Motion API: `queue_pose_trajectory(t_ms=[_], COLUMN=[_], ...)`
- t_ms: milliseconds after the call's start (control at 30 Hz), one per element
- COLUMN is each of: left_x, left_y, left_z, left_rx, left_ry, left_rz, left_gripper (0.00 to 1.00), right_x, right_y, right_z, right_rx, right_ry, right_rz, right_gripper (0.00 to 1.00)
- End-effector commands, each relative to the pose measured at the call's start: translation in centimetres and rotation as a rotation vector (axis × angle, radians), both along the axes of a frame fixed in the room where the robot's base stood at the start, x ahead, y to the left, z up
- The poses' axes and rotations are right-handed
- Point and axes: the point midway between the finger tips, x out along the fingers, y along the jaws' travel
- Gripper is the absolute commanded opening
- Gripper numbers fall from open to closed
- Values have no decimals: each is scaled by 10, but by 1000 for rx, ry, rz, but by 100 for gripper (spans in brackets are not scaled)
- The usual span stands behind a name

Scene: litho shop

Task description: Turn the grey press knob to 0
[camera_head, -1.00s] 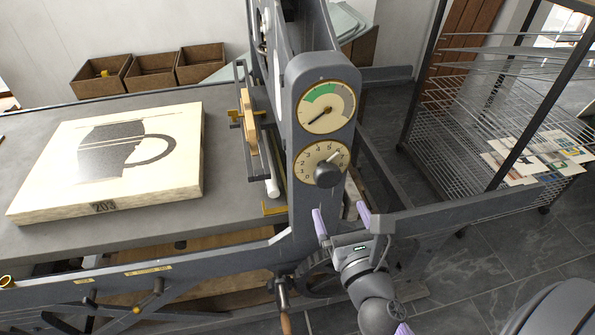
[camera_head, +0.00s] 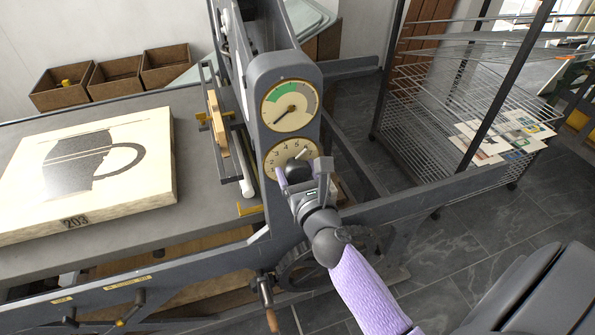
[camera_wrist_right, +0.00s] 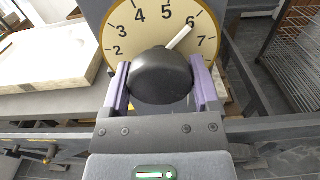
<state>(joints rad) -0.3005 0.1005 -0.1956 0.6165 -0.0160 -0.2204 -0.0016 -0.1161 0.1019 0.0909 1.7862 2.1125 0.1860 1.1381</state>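The grey press knob (camera_wrist_right: 160,76) is a dark round knob on a cream dial marked with numbers. Its white pointer (camera_wrist_right: 179,37) is at about 6. In the head view the dial (camera_head: 276,158) is on the press's upright, and my right gripper partly covers the knob. My right gripper (camera_head: 303,172) reaches up to the dial from below. In the right wrist view its two purple-sided fingers stand on either side of the knob, with slight gaps showing, so it looks open around it. My left gripper is not in view.
A gauge with a green band (camera_head: 290,105) is above the dial. A stone block with a mug print (camera_head: 150,190) lies on the press bed at left. A wire drying rack (camera_head: 420,110) stands at right. A grey rail (camera_head: 430,195) runs beside my right arm.

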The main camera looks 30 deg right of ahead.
Motion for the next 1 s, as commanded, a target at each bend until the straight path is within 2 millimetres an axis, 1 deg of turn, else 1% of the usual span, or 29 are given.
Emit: queue_pose_trajectory(t_ms=[33,67,100,167,200,400,567,767,1000], left_x=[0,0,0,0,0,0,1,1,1], left_y=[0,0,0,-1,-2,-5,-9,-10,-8], left_z=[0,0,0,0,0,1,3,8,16], left_rx=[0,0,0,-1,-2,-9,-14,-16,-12], left_ry=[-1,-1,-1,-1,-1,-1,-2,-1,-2], left_rz=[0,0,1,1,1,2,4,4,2], left_gripper=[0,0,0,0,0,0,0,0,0], right_x=[0,0,0,0,0,0,0,0,0], right_y=[0,0,0,0,0,0,0,0,0], right_z=[0,0,0,0,0,0,1,1,1], right_rx=[0,0,0,0,0,-14,-68,-207,-427], right_ry=[0,0,0,0,0,3,17,52,105], right_rz=[0,0,0,0,0,0,0,0,1], right_gripper=[56,49,41,28,20,19,19,19,19])
